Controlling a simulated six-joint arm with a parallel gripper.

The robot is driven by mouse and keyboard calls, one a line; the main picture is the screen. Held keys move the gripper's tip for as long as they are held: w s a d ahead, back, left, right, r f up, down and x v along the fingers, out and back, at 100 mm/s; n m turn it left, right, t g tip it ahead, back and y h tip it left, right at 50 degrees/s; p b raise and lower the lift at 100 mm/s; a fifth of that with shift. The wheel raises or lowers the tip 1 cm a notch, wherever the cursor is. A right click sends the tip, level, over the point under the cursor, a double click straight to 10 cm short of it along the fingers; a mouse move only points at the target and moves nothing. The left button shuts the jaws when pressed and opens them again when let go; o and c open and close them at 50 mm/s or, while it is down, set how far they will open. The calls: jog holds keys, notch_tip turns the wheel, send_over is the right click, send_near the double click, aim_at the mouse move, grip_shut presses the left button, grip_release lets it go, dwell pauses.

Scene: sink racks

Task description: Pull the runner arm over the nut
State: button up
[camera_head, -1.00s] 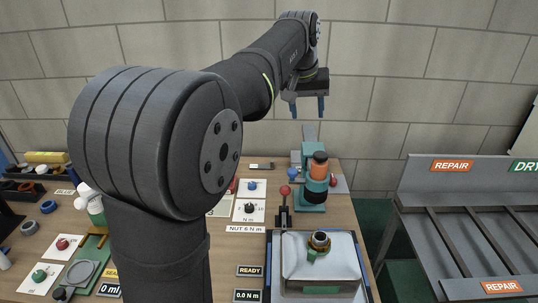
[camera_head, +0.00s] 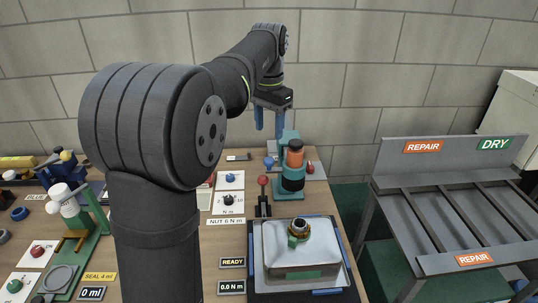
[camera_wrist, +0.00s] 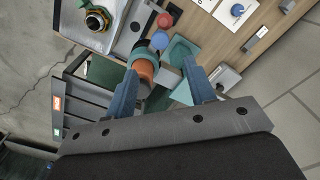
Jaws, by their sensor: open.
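The runner (camera_head: 294,160), a teal post and head with an orange and dark cylinder, stands at the back of the bench. A blue ball knob (camera_head: 269,162) sits at its left. My gripper (camera_head: 269,131) is open and empty, fingers pointing down, above and slightly left of the runner. In the wrist view, the runner's orange and teal cylinder (camera_wrist: 145,66) appears between the blue fingers (camera_wrist: 159,66), nearer the left one; contact cannot be told.
A red-knobbed lever (camera_head: 263,182) stands between the runner and the tray (camera_head: 256,280) holding the block. A grey rack (camera_head: 450,150) stands right, across a gap. A tiled wall is behind.

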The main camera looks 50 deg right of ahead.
aim_at(269, 160)
notch_tip(269, 160, down, 10)
jog(key=shift+r, duration=0.1)
jog(key=shift+c, duration=0.4)
grip_shut()
jog(key=shift+s+a, duration=0.1)
